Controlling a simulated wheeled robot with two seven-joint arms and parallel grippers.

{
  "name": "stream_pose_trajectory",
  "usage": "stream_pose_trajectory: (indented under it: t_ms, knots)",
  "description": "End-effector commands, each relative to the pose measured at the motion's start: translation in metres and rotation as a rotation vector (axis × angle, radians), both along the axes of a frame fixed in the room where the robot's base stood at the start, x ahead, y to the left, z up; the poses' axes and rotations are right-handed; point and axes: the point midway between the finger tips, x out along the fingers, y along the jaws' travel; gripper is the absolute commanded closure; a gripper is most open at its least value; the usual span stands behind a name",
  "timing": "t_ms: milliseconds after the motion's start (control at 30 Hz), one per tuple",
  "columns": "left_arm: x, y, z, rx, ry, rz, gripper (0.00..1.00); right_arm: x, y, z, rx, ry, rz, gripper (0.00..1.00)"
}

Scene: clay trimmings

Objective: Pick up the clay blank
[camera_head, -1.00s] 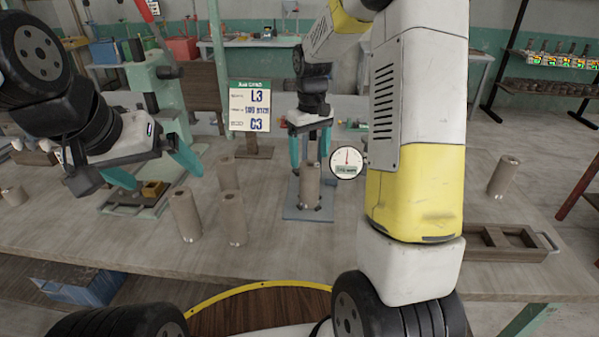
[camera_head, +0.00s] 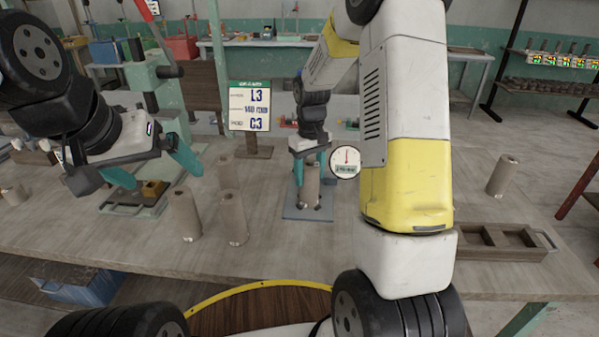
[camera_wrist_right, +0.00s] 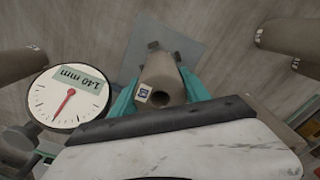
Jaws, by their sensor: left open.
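A brown hollow clay cylinder, the clay blank (camera_head: 311,192), stands upright on a blue-grey plate (camera_head: 295,212) in the middle of the table. It also shows from above in the right wrist view (camera_wrist_right: 160,76), with a small dark-and-white tag near its top rim. My right gripper (camera_head: 311,166) is around its upper part. The teal fingers lie against both sides of the blank, and it looks shut on it; the gripper also shows in the right wrist view (camera_wrist_right: 160,98). My left gripper (camera_head: 154,170) is open and empty, above the left part of the table.
Several similar cylinders stand left of the plate, including one at the front (camera_head: 184,216); another (camera_head: 504,175) stands at the right. A round dial gauge (camera_head: 345,162) is beside the blank. A sign (camera_head: 249,105) stands behind. A divided wooden tray (camera_head: 490,243) lies right.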

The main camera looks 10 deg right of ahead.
Motion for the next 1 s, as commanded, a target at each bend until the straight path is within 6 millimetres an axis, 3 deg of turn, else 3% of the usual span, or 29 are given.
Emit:
stream_pose_trajectory:
  t_ms: [33,200,267,667,1000]
  knots:
    - [0.000,0.000,0.000,0.000,0.000,0.000,0.00,0.000,0.000,0.000,0.000,0.000,0.000,0.58]
    - [0.000,0.000,0.000,0.000,0.000,0.000,0.00,0.000,0.000,0.000,0.000,0.000,0.000,0.91]
    - [0.000,0.000,0.000,0.000,0.000,0.000,0.00,0.000,0.000,0.000,0.000,0.000,0.000,1.00]
    - [0.000,0.000,0.000,0.000,0.000,0.000,0.00,0.001,0.000,0.003,0.000,-0.002,0.000,1.00]
    - [0.000,0.000,0.000,0.000,0.000,0.000,0.00,0.001,0.001,0.037,0.001,-0.006,0.000,1.00]
